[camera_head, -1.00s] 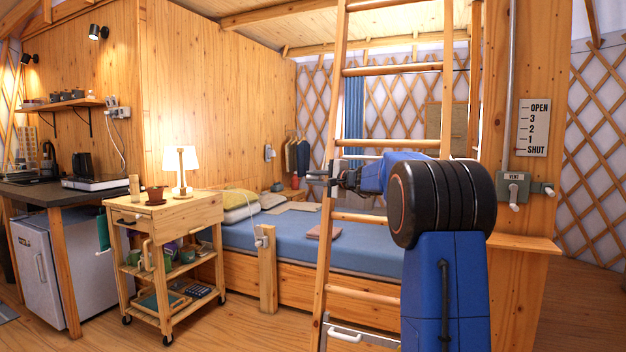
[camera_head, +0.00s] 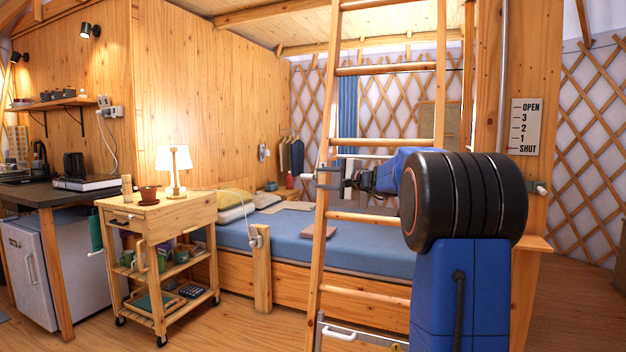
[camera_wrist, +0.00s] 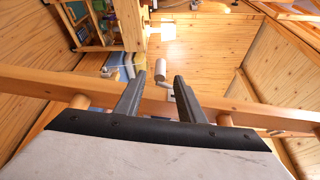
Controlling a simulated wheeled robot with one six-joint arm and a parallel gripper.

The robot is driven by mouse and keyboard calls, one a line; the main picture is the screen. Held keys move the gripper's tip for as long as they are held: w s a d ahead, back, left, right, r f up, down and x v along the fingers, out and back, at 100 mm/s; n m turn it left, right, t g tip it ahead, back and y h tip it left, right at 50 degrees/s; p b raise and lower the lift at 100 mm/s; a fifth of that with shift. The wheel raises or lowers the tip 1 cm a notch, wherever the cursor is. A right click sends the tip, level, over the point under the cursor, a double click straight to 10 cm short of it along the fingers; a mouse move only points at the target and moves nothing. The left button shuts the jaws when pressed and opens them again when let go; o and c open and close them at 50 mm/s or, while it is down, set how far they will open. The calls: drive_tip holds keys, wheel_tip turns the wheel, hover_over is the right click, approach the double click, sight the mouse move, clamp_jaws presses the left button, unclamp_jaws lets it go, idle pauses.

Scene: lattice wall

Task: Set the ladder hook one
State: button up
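The wooden ladder (camera_head: 324,220) stands upright before the bed. A small white handle (camera_head: 306,176), which looks like the ladder hook's, shows at its left rail. In the wrist view the white handle (camera_wrist: 160,70) sits on a small grey fitting by the rail (camera_wrist: 100,90), seen between my fingertips. My gripper (camera_head: 328,177) is at the left rail, between two rungs. In the wrist view my gripper (camera_wrist: 160,80) is open, with one finger each side of the handle. I cannot tell whether either finger touches it. The hook's far side is hidden.
A wooden cart (camera_head: 158,215) with a lit lamp (camera_head: 174,170) stands left. The blue bed (camera_head: 290,240) lies behind the ladder. A post with a vent scale (camera_head: 525,126) stands right, partly behind my arm.

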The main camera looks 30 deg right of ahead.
drive_tip(key=v, duration=0.9)
drive_tip(key=shift+s, duration=0.25)
